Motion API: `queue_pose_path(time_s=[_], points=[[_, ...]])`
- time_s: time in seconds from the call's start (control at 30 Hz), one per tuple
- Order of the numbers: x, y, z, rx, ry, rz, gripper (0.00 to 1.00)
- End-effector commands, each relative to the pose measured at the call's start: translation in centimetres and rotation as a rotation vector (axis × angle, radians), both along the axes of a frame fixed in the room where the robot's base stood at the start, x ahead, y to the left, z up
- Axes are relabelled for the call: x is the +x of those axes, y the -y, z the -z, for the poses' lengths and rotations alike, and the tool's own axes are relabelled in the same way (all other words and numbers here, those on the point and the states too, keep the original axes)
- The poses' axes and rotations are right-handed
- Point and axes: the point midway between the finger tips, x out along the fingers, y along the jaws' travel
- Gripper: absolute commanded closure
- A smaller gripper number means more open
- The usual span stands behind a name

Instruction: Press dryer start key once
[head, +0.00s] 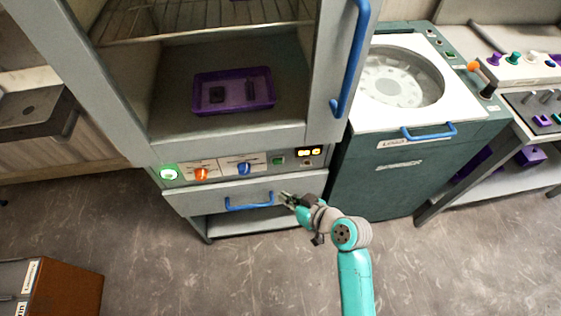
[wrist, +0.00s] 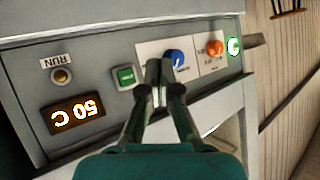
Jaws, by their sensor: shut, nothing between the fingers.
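The dryer's control panel (head: 224,166) runs along the front of the grey cabinet, above a drawer. A square green key (head: 278,160) sits right of the blue knob; it also shows in the wrist view (wrist: 125,76), its label unreadable. A round green-lit control (head: 168,174) is at the panel's left end, and in the wrist view it is at the right (wrist: 235,45). My gripper (head: 286,197) is shut and empty, in front of the drawer, below the panel. In the wrist view its fingertips (wrist: 159,70) appear between the green key and blue knob; contact cannot be told.
The display (wrist: 77,114) reads 50 C beside a RUN lamp (wrist: 61,75), which looks unlit. Blue knob (head: 243,168) and orange knob (head: 201,173) share the panel. The drawer's blue handle (head: 249,203) sticks out below. A purple tray (head: 234,106) is inside the open cabinet.

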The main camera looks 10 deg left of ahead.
Motion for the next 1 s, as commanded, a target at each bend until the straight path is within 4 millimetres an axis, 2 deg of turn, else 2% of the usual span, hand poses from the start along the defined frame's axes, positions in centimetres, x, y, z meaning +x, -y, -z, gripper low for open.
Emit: queue_pose_path(time_s=[0.17,0.33,0.8,1.0], points=[[0.1,0.0,0.0,0.0,0.0,0.001,1.0],[1.1,-0.3,0.0,0.0,0.001,0.001,1.0],[6.6,-1.8,0.0,0.0,0.001,0.002,1.0],[8.0,-2.2,0.0,0.0,0.0,0.002,1.0]])
